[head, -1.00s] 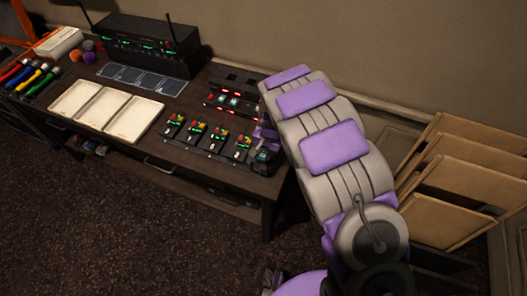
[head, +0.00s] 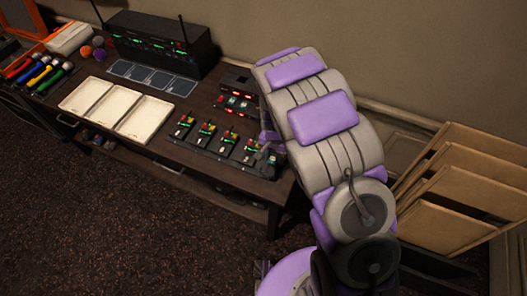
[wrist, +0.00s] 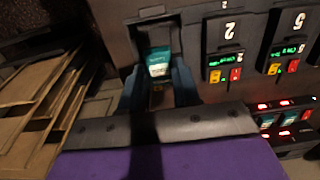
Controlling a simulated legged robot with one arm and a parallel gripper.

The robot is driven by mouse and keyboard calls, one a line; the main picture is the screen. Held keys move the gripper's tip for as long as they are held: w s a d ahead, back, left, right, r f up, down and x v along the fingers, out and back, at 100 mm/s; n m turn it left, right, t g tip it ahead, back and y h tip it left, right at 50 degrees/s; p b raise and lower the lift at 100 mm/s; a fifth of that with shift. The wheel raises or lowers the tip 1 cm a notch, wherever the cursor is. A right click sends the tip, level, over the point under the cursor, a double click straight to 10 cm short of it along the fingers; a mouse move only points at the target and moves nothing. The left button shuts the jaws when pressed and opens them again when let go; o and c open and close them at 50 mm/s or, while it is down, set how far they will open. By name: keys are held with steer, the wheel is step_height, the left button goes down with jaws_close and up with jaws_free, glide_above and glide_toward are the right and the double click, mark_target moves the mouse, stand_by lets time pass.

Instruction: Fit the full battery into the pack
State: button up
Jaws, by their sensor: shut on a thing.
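My gripper (wrist: 158,90) is shut on a battery (wrist: 158,62) with a teal label and white lettering. In the wrist view its two dark fingers stand either side of the battery's lower end. The battery's far end lies at the dark open bay of a pack (wrist: 133,28) at the top. I cannot tell how deep the battery sits in the bay. In the head view my gripper (head: 268,156) is at the right end of the row of packs, mostly hidden behind my arm. The battery is not clear there.
Other packs (wrist: 228,52) with green displays and yellow and red buttons stand close on the right. A charger (wrist: 284,117) with red lights and teal batteries is below them. White trays (head: 116,106) and a black receiver (head: 160,45) share the desk. Cardboard panels (wrist: 40,92) stand to the left.

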steer(key=shift+d+f, duration=0.25)
steer(key=shift+d, duration=0.05)
steer(key=shift+f+b, duration=0.35)
steer(key=shift+f, duration=0.3)
steer(key=f, duration=0.1)
steer(key=a+f, duration=0.1)
steer(key=f+b, duration=0.1)
steer(key=shift+a+f, duration=0.1)
steer(key=shift+a, duration=0.2)
steer(key=shift+d+f, duration=0.3)
steer(key=shift+f, duration=0.1)
steer(key=shift+d, duration=0.4)
steer(key=shift+a+f, duration=0.1)
steer(key=shift+a, duration=0.45)
steer(key=shift+d, duration=0.6)
steer(key=shift+a, duration=0.2)
